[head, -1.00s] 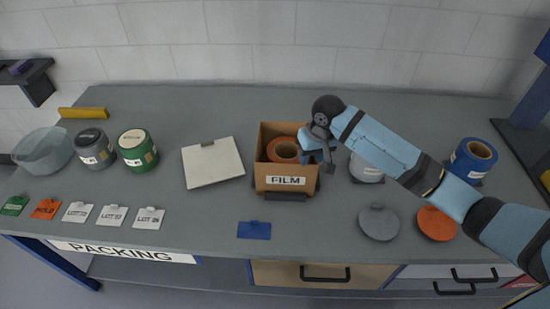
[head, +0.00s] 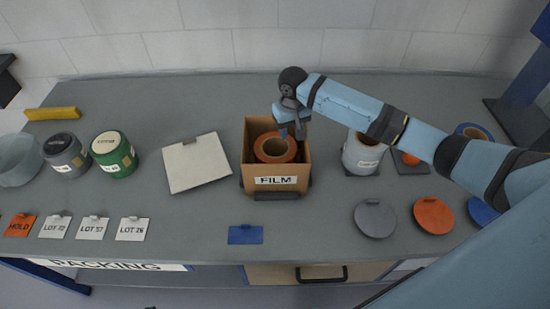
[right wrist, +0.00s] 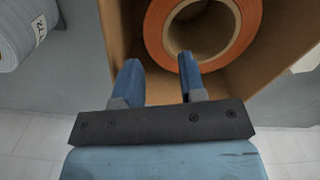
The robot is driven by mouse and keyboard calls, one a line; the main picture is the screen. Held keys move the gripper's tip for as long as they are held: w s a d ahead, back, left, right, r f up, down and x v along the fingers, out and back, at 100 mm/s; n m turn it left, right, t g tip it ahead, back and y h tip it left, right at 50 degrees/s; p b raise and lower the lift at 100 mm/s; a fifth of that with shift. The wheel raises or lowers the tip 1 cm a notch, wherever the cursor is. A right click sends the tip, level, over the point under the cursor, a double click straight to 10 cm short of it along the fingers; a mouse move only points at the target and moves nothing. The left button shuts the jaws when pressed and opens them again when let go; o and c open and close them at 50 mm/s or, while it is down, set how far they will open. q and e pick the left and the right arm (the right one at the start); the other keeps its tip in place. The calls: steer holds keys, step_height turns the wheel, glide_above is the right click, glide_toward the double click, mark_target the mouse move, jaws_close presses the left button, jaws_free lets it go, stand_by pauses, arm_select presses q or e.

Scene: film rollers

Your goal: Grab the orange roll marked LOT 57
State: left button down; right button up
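An orange roll (head: 275,149) sits in the open cardboard box (head: 275,183) labelled FILM. In the right wrist view the roll (right wrist: 158,30) shows its hollow core. No lot mark can be read on it. A white card (head: 92,229) reading LOT 57 lies at the front left of the table. My right gripper (head: 292,126) is above the back right part of the box. In the right wrist view its fingers (right wrist: 160,82) are apart with nothing between them, and the right finger overlaps the roll's edge in the picture. My left gripper is out of view.
A pale grey roll (head: 362,153) stands right of the box. A white board (head: 196,163) lies left of the box; dark (head: 66,155) and green (head: 113,154) rolls stand beyond. Grey and orange discs lie front right.

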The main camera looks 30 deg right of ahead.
mark_target(290, 142)
steer(key=shift+d+f+p, duration=0.1)
steer(key=shift+f+p, duration=0.25)
steer(key=shift+f, duration=2.35)
jaws_close()
steer(key=shift+r, duration=0.15)
